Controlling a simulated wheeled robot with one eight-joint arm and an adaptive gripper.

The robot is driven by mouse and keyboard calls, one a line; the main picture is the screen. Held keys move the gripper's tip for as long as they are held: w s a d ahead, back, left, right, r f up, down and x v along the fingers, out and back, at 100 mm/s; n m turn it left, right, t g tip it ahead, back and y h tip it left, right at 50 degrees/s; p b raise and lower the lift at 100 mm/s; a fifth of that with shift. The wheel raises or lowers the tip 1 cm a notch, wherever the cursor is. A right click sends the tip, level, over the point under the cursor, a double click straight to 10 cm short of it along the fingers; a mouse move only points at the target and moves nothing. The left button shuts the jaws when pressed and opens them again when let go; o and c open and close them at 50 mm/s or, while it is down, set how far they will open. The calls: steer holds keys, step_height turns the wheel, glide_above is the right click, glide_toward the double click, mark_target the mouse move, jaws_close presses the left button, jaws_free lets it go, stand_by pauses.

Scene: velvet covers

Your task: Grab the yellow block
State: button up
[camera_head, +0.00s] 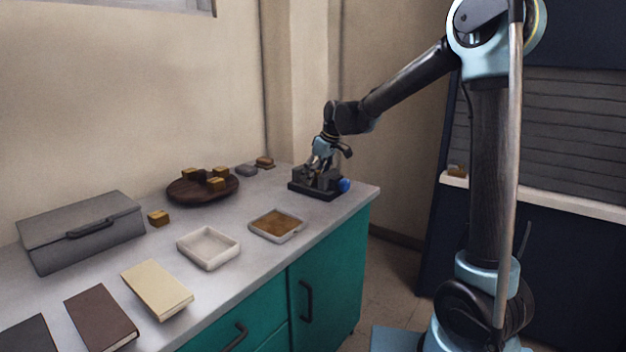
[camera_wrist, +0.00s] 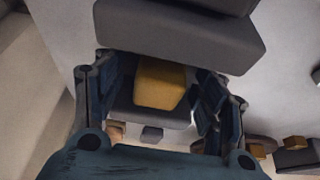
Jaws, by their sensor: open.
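The yellow block (camera_wrist: 160,86) sits on a dark grey holder, between taller grey parts, in the wrist view. My gripper (camera_wrist: 158,72) is open, with one finger at the left of the block and one at its right. Gaps show between fingers and block, so it is not gripped. In the head view my gripper (camera_head: 321,160) is low over the dark grey holder (camera_head: 300,188) near the counter's right end. There the block is mostly hidden by the gripper and holder.
A blue round thing (camera_head: 345,185) touches the holder's right side. A dark round board (camera_head: 180,193) bears several mustard cubes; another cube (camera_head: 158,218) lies nearby. A white tray (camera_head: 208,262), a brown-filled tray (camera_head: 262,238), books and a grey case (camera_head: 60,235) occupy the counter.

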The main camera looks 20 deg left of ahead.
steer(key=c, duration=1.2)
steer(key=shift+r, duration=0.1)
